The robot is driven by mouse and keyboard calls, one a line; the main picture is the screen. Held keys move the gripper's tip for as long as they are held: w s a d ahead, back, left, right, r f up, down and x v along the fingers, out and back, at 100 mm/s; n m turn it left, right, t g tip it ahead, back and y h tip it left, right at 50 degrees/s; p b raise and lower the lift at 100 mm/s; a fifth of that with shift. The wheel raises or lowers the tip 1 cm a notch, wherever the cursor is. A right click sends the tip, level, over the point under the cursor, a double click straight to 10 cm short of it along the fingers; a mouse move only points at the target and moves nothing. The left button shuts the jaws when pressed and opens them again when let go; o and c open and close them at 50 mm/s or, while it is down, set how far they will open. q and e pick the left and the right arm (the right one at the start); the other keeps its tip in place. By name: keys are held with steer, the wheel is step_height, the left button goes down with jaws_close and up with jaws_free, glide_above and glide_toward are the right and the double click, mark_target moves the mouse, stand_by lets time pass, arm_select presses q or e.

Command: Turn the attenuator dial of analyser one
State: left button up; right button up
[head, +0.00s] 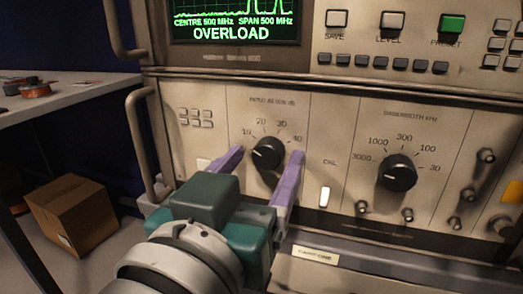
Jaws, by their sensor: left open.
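The attenuator dial (268,153) is a round black knob with a white pointer line, on the lower panel of the analyser (340,110). Its scale reads 10, 20, 30 and 40, and the pointer is turned to the left, below the 10 mark. My left gripper (258,168) is open, with one purple finger to the left of the dial and one to the right. Whether either finger touches the knob cannot be told. The analyser's screen (235,20) shows a green trace and the word OVERLOAD. My right gripper is not in view.
A second black knob, the bandwidth dial (397,173), sits to the right. Metal handles (143,140) stick out at the panel's left edge. Several connectors (484,156) protrude at the right. A grey table (60,97) and a cardboard box (75,213) are at the left.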

arm_select(q)
steer(key=shift+c, duration=0.4)
jaws_close()
steer(key=shift+m, duration=0.4)
steer(key=m, duration=0.2)
steer(key=shift+m, duration=2.5)
